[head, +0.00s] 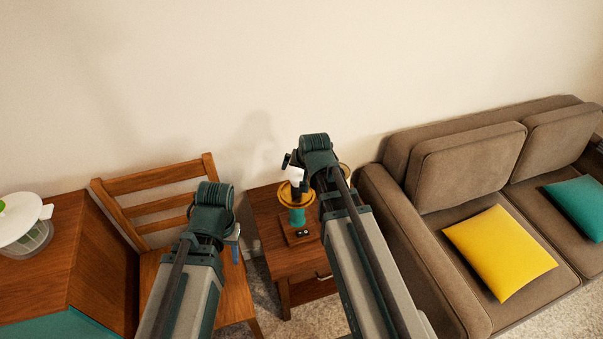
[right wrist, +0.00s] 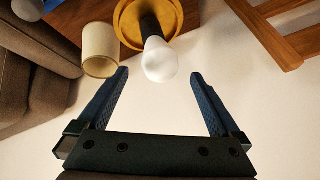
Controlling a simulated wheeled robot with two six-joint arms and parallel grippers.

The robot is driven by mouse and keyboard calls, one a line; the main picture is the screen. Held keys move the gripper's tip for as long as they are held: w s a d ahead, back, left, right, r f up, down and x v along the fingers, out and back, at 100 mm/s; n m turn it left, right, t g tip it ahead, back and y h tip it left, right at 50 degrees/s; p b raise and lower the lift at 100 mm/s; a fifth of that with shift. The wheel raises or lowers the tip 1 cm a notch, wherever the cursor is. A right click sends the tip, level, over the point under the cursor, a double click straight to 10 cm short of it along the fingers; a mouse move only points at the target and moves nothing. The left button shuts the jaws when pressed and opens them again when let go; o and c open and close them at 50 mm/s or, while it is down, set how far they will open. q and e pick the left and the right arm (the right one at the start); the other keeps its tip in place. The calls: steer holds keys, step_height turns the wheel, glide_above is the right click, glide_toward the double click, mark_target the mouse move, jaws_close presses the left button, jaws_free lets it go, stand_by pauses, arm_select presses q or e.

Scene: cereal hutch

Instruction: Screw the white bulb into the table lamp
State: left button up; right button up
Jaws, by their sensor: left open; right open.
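The table lamp (head: 297,217) stands on a small wooden side table, with a teal stem and a brass-coloured disc (right wrist: 133,22). The white bulb (right wrist: 160,62) sits at the end of a dark socket above that disc, and also shows in the head view (head: 295,175). How far it is threaded in cannot be told. My right gripper (right wrist: 160,73) is open, with the bulb between and just beyond its fingertips, apparently untouched. My left gripper (head: 236,246) is open and empty, low in front of the wooden chair, its fingers partly hidden by its wrist.
A cream cylinder (right wrist: 100,50) stands close beside the lamp. The side table (head: 268,222) is between a wooden chair (head: 160,180) and a brown sofa (head: 400,225). A wooden cabinet (head: 95,265) is at left. The wall is behind.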

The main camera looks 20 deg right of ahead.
steer(key=b+x, duration=0.6)
steer(key=x, duration=0.3)
steer(key=shift+b, duration=0.3)
steer(key=c, duration=1.4)
steer(key=shift+d+m+h, duration=0.25)
steer(key=shift+m+h, duration=0.85)
steer(key=shift+m, duration=0.9)
steer(key=shift+m+g+h, duration=0.4)
steer(key=shift+m+h, duration=0.1)
steer(key=shift+m, duration=0.5)
steer(key=shift+s+d+m+g+h, duration=0.15)
steer(key=shift+m+h, duration=0.1)
steer(key=shift+m, duration=0.3)
steer(key=shift+s+d+m+g+h, duration=0.15)
steer(key=shift+m+h, duration=0.1)
steer(key=shift+m, duration=0.3)
steer(key=o, duration=1.4)
steer(key=shift+w, duration=0.1)
